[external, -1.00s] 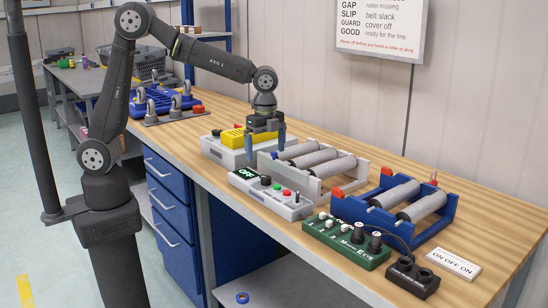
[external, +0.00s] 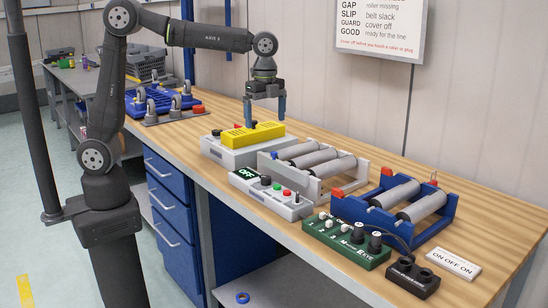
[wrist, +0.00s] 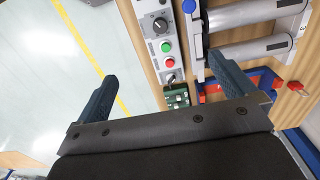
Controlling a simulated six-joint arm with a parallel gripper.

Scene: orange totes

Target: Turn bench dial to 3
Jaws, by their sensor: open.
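A grey control box (external: 270,193) with a lit "OFF" display stands near the bench's front edge. Its black round knob (external: 265,181) sits beside green and red buttons; this looks like the dial. The wrist view shows a black knob (wrist: 160,25) with a pale pointer mark on the box's panel; its scale is too small to read. A second, smaller black knob (wrist: 170,78) is past the red button. My gripper (external: 266,112) is open and empty, pointing down above the yellow block, behind the control box. Its two fingers (wrist: 162,66) are spread wide in the wrist view.
The yellow block (external: 252,134) tops a light-grey unit (external: 228,152). A grey roller frame (external: 318,175) and a blue one (external: 385,213) stand to the right, with a green switch box (external: 340,243) in front. The front edge drops to the floor.

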